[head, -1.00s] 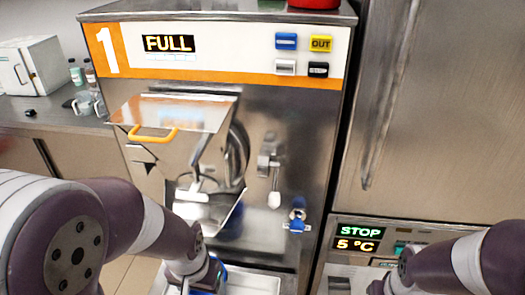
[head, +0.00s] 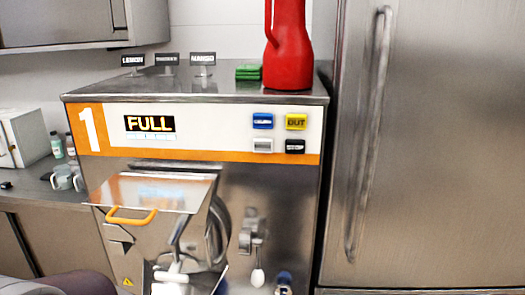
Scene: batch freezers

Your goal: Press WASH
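The batch freezer (head: 290,205) is numbered 1, and its display (head: 150,124) reads FULL. Its panel at the upper right has a blue button (head: 263,121), a yellow OUT button (head: 296,122), a pale grey button (head: 263,145) and a black button (head: 295,146). The small labels on the blue, grey and black buttons are too blurred to read, so I cannot tell which one is WASH. Neither gripper shows in the head view. Only part of my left arm is at the bottom left corner, well below the buttons.
A red jug (head: 288,50) and a green stack (head: 248,72) stand on top of the freezer, near small flavour signs (head: 203,59). A hopper lid with an orange handle (head: 131,216) juts out in front. A tall steel door (head: 440,150) is at the right. The space before the buttons is clear.

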